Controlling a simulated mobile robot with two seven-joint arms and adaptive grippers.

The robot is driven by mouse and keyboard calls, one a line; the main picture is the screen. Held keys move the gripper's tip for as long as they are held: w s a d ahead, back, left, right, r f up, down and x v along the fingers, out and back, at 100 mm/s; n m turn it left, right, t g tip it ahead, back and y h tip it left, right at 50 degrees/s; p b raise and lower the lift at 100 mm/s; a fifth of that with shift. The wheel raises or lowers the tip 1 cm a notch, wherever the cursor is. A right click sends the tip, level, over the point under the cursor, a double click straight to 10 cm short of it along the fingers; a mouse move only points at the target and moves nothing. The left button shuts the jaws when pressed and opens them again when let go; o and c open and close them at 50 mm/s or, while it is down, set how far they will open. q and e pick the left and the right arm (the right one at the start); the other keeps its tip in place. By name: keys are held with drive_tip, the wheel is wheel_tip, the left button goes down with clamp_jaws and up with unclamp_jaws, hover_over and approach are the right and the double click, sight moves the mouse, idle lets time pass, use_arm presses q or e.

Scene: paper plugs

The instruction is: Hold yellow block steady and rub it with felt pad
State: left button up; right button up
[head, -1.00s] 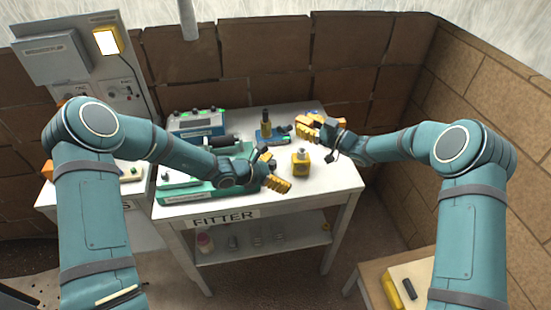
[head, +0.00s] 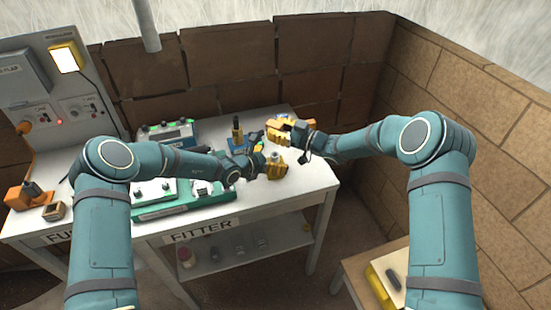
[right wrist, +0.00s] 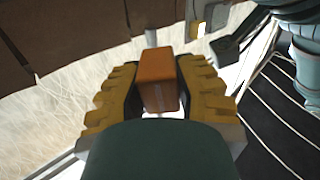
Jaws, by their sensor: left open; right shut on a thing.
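The yellow block (head: 277,162) has a small grey top and stands on the white bench near its front right part. My left gripper (head: 268,165) is open right at it, with yellow fingers close to its left and front. I cannot tell whether they touch it. My right gripper (head: 282,130) is above and behind the block, apart from it. In the right wrist view it is shut on an orange-brown block (right wrist: 157,78), held between both fingers. I cannot make out whether this piece is the felt pad.
A blue device with a dark upright post (head: 237,132) stands just behind my left gripper. A green-based unit (head: 190,204) lies left on the bench (head: 318,178). A low stand (head: 352,272) with a yellow item is at lower right. The bench's right end looks clear.

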use_arm(q)
drive_tip(key=shift+x, duration=0.75)
drive_tip(key=shift+c, duration=0.3)
drive_tip(key=shift+s, duration=0.1)
clamp_jaws()
